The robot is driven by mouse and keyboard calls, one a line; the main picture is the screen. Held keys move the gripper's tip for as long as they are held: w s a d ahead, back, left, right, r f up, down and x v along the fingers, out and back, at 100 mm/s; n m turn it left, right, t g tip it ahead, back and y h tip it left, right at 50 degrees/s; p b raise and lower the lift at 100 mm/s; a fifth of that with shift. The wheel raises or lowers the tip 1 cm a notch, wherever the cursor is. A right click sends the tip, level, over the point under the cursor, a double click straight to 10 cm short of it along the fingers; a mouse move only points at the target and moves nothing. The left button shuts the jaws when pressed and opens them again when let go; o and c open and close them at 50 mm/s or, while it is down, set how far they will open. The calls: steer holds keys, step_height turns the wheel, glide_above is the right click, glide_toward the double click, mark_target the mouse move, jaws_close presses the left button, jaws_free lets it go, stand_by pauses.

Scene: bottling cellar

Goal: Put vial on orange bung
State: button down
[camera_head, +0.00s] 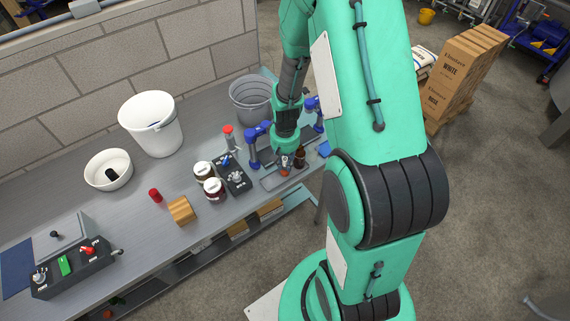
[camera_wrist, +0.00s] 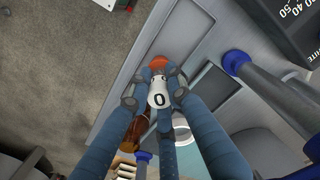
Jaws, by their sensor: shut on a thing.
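My gripper (camera_wrist: 156,88) is shut on a small white vial (camera_wrist: 158,100) with a dark "0" on it. The orange bung (camera_wrist: 158,62) shows just beyond the vial in the wrist view, partly hidden by the vial and fingers. Whether vial and bung touch cannot be told. In the head view my gripper (camera_head: 284,161) is low over a grey tray, with the orange bung (camera_head: 283,172) right below it.
A brown bottle (camera_wrist: 133,138) stands close beside my gripper; it also shows in the head view (camera_head: 299,155). Blue-topped clamp-like posts (camera_head: 256,134) rise nearby. Left are a dark box (camera_head: 237,180) and two jars (camera_head: 213,188). A grey bucket (camera_head: 250,98) stands behind.

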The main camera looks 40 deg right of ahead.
mark_target(285, 159)
steer(key=shift+f, duration=0.15)
steer(key=c, duration=1.6)
jaws_free()
step_height(285, 159, up, 12)
steer(key=shift+r+p, duration=0.15)
steer(key=shift+p, duration=0.8)
